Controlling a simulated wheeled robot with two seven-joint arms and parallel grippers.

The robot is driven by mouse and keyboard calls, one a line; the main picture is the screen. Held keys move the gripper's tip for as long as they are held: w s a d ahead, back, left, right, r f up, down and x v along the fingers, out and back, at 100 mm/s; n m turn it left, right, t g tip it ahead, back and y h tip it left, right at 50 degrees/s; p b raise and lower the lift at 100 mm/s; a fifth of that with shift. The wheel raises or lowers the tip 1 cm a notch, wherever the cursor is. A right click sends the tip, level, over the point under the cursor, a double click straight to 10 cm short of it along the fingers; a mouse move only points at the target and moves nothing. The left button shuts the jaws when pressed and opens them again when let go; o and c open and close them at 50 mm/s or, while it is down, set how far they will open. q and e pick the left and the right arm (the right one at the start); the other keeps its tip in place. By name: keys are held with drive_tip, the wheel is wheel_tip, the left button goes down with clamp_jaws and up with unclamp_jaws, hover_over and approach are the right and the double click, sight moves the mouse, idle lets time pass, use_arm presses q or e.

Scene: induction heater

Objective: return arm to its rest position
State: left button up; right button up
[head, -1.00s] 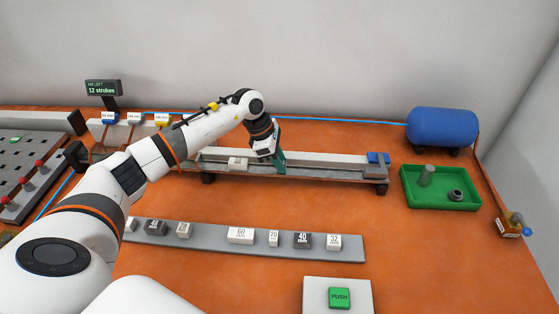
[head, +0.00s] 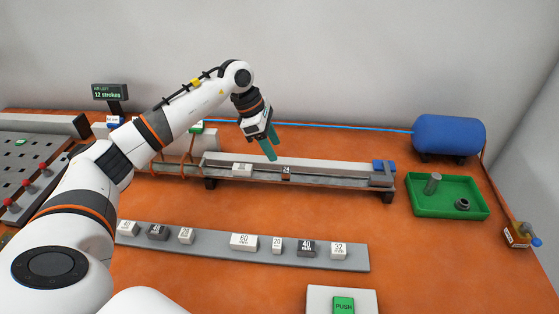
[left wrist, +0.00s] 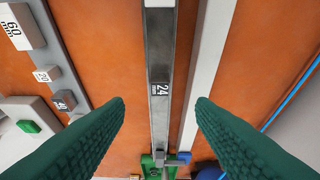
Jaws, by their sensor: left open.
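My left gripper (head: 269,152) is open and empty. It hangs above the long grey rail (head: 335,179), with its green fingers pointing down. A small dark block marked 24 (head: 286,172) sits in the rail channel, just right of and below the fingertips. In the left wrist view the block (left wrist: 160,89) lies below the gap between the two spread fingers (left wrist: 160,104), apart from both. My left arm reaches in from the left over the table. My right gripper is not in view.
A white block (head: 242,170) sits on the rail left of the gripper. A front strip (head: 210,245) holds several numbered blocks. A green tray (head: 420,203) and a blue tank (head: 449,134) stand right. A green push button (head: 343,305) is at the front. A display (head: 109,92) reads 12 strokes.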

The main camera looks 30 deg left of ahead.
use_arm(q)
drive_tip(key=v, duration=0.3)
drive_tip(key=shift+r, duration=0.25)
